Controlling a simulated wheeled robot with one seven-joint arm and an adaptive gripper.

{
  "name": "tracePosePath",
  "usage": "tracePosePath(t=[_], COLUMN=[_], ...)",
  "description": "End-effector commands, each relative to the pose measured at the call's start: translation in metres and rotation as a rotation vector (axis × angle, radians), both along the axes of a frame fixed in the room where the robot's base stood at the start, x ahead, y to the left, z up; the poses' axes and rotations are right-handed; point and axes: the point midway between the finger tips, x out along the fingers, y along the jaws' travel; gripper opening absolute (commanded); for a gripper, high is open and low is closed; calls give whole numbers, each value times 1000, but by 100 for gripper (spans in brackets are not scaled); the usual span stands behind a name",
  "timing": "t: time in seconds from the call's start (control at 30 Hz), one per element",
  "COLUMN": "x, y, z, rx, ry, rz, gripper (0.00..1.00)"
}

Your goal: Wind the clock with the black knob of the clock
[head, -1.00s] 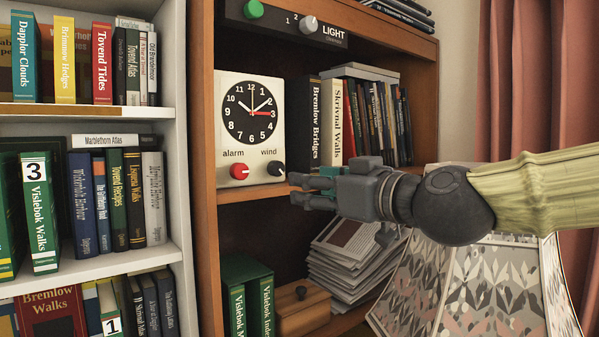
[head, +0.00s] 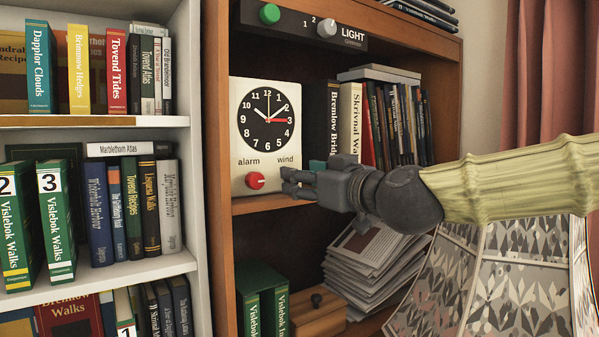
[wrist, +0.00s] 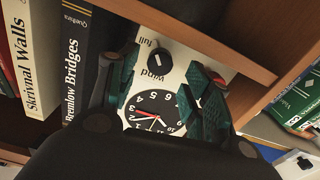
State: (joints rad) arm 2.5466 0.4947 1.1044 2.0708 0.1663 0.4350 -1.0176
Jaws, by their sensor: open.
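The clock (head: 265,130) has a white front and a black dial, and stands on the wooden shelf. Its red alarm knob (head: 256,181) shows at the lower left. The black knob is hidden behind my gripper (head: 287,183) in the head view. In the wrist view the black knob (wrist: 158,58) appears beside the words "wind" and "full". My gripper is open, and its two green-padded fingers (wrist: 160,68) appear on either side of the knob in that picture. I cannot tell whether they touch it or reach around it.
Books, including Bremlow Bridges (head: 331,115), stand to the right of the clock. A light panel (head: 305,25) is above. The cabinet's side wall (head: 217,150) is close on the left. A stack of papers (head: 372,262) lies below, and a lampshade (head: 500,275) stands at the lower right.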

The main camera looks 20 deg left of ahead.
Motion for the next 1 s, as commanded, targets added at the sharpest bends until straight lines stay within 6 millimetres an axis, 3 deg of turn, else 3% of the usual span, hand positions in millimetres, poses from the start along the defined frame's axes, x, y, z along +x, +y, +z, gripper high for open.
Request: tracePosePath(t=[0.23,0.6,0.87,1.0], x=[12,14,13,14], y=[16,19,18,18], z=[0,-1,-1,-1], rx=[1,1,1,2], ry=[2,1,1,3], rz=[1,1,1,1], gripper=[49,49,4,4])
